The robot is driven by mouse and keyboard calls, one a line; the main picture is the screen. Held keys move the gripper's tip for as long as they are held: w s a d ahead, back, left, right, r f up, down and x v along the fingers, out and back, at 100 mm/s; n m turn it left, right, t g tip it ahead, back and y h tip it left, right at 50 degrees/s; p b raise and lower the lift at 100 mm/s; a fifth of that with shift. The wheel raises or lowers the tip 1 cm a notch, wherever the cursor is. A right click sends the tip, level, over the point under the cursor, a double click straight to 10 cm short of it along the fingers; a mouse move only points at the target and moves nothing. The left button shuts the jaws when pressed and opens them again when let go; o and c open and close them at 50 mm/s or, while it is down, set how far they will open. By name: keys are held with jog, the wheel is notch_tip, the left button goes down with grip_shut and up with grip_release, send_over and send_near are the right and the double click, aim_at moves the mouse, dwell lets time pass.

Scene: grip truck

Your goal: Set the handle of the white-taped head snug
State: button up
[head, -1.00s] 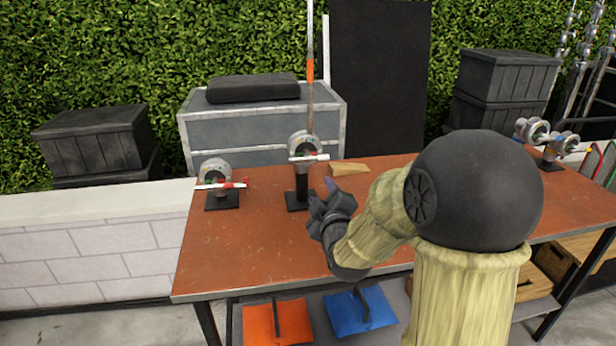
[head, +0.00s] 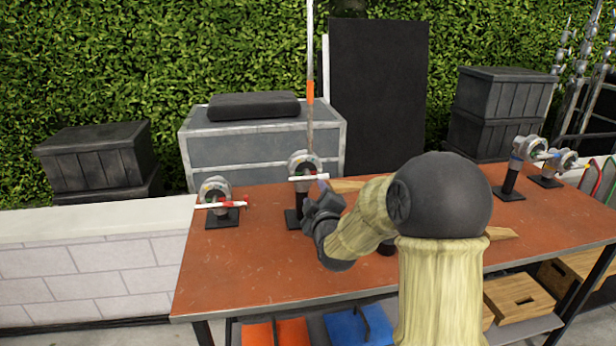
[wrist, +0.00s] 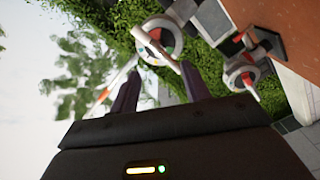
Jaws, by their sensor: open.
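The middle head (head: 302,164) is a round silver grip head on a black stand on the orange table. Its white handle (head: 309,177) points right, toward my gripper (head: 323,186). In the wrist view the same head (wrist: 158,36) is ahead of my open gripper (wrist: 160,72), with its handle (wrist: 160,53) slanting toward the right fingertip. I cannot tell whether finger and handle touch. The left head (head: 215,188) has a white handle with red on it (head: 226,204); it shows in the wrist view too (wrist: 241,72). The tape itself is too small to make out.
Two more heads stand at the table's right end (head: 525,150), (head: 563,160). Wooden wedges lie behind and beside my arm. A pole with an orange band (head: 310,92) rises behind the middle head. The table's (head: 235,265) front left is clear.

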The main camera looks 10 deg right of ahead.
aim_at(309, 180)
jog(key=w+p, duration=0.1)
jog(key=w, duration=0.8)
jog(key=shift+w, duration=0.4)
